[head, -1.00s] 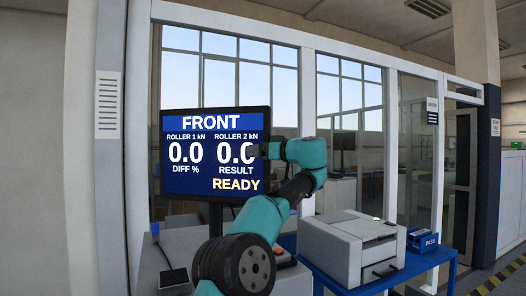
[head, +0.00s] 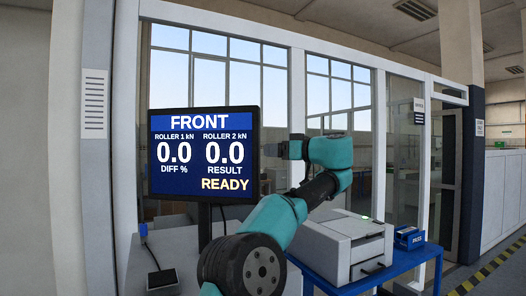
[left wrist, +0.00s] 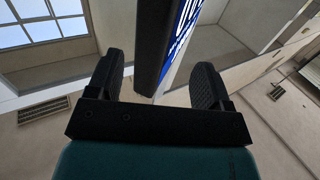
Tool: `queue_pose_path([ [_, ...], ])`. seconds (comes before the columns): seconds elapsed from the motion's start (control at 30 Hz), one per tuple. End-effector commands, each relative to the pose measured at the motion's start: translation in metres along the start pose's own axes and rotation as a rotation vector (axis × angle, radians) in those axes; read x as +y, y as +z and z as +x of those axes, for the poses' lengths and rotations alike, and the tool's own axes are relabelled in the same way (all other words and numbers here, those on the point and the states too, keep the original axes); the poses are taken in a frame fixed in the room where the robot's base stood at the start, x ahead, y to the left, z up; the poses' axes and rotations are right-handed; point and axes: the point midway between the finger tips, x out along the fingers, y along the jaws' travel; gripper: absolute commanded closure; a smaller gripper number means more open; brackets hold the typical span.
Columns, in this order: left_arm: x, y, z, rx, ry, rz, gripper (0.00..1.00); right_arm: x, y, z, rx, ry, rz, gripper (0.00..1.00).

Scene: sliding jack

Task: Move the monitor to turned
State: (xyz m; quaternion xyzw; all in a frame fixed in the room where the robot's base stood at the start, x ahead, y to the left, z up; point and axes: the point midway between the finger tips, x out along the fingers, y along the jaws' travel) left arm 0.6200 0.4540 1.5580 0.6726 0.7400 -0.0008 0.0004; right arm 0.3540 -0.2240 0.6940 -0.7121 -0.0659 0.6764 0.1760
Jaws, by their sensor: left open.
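The monitor (head: 203,155) stands upright on a dark post at left centre in the head view. Its blue screen reads FRONT, 0.0, 0.0 and READY, and faces me nearly square on. My left gripper (head: 281,150) is just right of the monitor's right edge, with a small gap seen between them. In the left wrist view the gripper (left wrist: 157,80) is open, its two dark fingers wide apart. The monitor's dark edge (left wrist: 157,40) shows between the fingers, with a strip of blue screen; I see no contact. My right gripper is not in view.
A grey printer (head: 343,240) stands on a blue table (head: 418,262) at right, with a small blue box (head: 409,237) beside it. A dark handheld device (head: 163,281) lies on the grey cabinet at lower left. A glazed partition stands behind the monitor.

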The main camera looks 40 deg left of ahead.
Motion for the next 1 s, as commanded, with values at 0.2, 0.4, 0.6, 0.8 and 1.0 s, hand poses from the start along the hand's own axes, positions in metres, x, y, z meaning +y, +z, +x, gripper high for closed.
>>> queue_pose_path([
  [0.2,0.001,0.0,-0.043,0.001,0.002,0.0,0.27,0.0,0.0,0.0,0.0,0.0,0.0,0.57],
  [0.4,0.0,0.001,-0.067,0.0,0.0,0.0,0.27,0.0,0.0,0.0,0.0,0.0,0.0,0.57],
  [0.6,0.0,0.001,-0.072,0.0,-0.001,0.001,0.27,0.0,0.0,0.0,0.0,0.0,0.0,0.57],
  [0.8,0.0,0.001,-0.072,0.0,-0.001,0.0,0.29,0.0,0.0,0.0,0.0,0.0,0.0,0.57],
  [1.0,-0.008,0.0,-0.058,-0.055,0.012,-0.03,0.49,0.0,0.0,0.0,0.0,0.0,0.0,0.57],
])
